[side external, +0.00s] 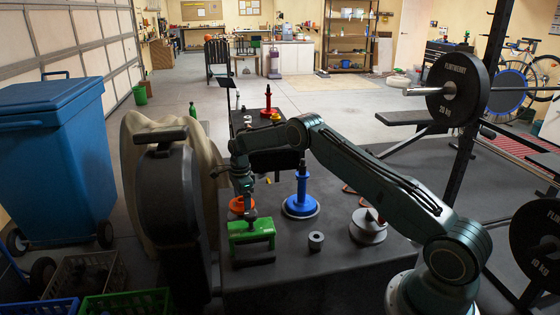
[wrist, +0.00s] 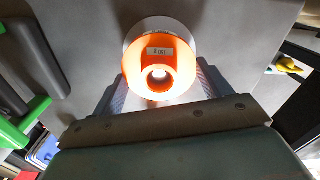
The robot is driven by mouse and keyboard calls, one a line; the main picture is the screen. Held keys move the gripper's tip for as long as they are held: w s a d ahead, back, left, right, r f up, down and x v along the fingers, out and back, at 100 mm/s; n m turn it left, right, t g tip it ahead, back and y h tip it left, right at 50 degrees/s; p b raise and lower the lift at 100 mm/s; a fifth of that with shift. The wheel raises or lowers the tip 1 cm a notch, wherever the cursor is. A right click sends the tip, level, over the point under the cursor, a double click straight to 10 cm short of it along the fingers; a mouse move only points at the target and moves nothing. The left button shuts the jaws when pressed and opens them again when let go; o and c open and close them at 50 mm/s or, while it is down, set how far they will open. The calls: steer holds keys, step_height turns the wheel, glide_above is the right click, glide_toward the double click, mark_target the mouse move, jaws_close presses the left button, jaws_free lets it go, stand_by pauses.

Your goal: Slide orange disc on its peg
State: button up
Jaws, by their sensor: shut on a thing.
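The orange disc (wrist: 160,52) has a raised hub with a round hole and a small label. In the wrist view it sits between the two fingers of my gripper (wrist: 162,88), which is shut on it. A pale round base (wrist: 134,32) shows behind its edge, and a bright spot shows inside the hole. I cannot tell whether a peg is in the hole or whether the disc touches the base. In the side view the orange disc (side external: 237,204) shows low over the dark table, partly hidden by my gripper (side external: 248,212).
A blue disc with a tall blue post (side external: 301,200) stands to the right. A green block-like frame (side external: 250,232) stands close in front of my gripper. A small grey ring (side external: 316,240) and a grey cone-topped piece (side external: 368,226) lie nearer. A red peg piece (side external: 268,102) stands far back.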

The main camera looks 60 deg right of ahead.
steer(key=shift+w, duration=0.1)
stand_by(0.3)
steer(key=o, duration=1.4)
steer(key=shift+f, duration=0.2)
steer(key=shift+r, duration=3.6)
steer(key=shift+r, duration=0.1)
